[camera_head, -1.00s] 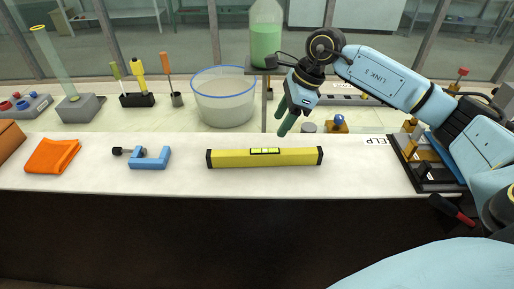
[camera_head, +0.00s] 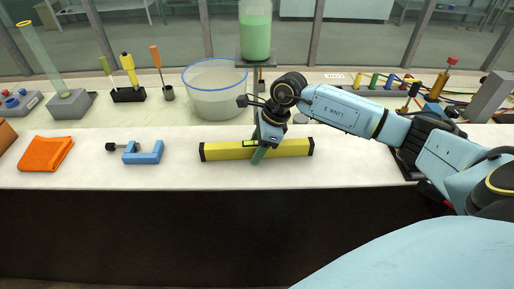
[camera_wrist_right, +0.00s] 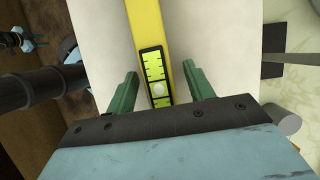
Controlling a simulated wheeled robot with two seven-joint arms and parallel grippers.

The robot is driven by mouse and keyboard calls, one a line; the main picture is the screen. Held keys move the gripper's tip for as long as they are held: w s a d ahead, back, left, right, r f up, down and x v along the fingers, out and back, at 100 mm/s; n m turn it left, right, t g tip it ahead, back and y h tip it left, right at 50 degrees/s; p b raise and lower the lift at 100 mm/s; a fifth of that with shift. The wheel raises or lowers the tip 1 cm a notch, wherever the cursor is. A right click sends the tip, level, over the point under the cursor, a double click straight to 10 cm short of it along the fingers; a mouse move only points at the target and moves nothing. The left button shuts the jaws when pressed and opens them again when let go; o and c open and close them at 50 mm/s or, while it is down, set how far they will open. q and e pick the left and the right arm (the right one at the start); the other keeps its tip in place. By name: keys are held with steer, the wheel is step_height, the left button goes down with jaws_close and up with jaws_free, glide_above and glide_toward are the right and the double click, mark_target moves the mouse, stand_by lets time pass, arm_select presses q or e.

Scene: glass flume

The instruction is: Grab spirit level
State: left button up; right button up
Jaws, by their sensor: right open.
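The yellow spirit level (camera_head: 220,151) with black end caps lies lengthwise on the white counter, near its front edge. My right gripper (camera_head: 258,156) is down over the middle of the level and hides part of it. In the right wrist view the green fingers of the gripper (camera_wrist_right: 160,92) are open, one on each side of the spirit level (camera_wrist_right: 145,22). Its vial window, with a pale bubble, shows between them. There are gaps between the fingers and the level's sides.
A blue clamp (camera_head: 143,153) and an orange cloth (camera_head: 46,153) lie on the counter to the left. A clear tub with a blue rim (camera_head: 214,98) stands behind the level. A bottle of green liquid (camera_head: 255,38) stands on a raised platform behind my right arm.

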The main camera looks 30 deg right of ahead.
jaws_close()
steer(key=shift+r, duration=0.1)
